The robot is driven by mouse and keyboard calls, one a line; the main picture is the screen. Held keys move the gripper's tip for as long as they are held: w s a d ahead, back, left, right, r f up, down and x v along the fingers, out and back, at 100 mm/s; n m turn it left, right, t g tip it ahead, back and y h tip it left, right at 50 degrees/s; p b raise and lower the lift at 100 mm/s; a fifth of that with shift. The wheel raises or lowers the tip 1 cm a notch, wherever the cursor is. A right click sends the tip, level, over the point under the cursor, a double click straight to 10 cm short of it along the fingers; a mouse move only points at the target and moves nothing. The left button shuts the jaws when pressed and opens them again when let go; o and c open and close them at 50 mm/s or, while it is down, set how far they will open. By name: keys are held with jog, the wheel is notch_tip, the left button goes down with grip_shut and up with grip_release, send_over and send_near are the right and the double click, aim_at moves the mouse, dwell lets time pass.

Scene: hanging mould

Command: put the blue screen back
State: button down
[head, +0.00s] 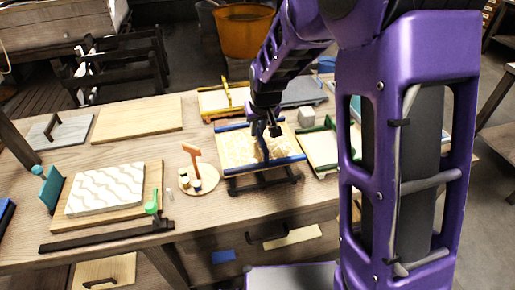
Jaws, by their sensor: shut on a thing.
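The blue screen (238,151) is a pale, square, wood-toned panel with a blue bar along its far edge and another along its near edge. It is at the middle of the table in the head view, over a dark stand (262,181). Pale, lumpy patches show on its face. My gripper (264,136) points down over the middle of the screen and is shut on it, though the exact grip point is small and partly hidden. I cannot tell whether the screen rests on the stand or is held just above it.
A yellow-barred screen (218,101) lies behind, and a green-barred one (322,149) to the right. A grey block (306,117) stands between. A round wooden base with an orange upright (193,160) is close on the left. A white wavy slab (105,188) lies further left.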

aim_at(258, 145)
jog(key=shift+f+b, duration=0.3)
jog(key=shift+f, duration=2.75)
jog(key=shift+f+b, duration=0.3)
jog(key=c, duration=0.9)
grip_release()
jog(key=shift+r, duration=0.1)
jog(key=shift+r, duration=0.15)
jog(key=shift+r+p, duration=0.3)
jog(key=shift+p, duration=0.1)
jog(key=p+v, duration=0.1)
jog(key=v, duration=1)
jog(key=shift+s+r, duration=0.2)
jog(key=shift+r, duration=0.05)
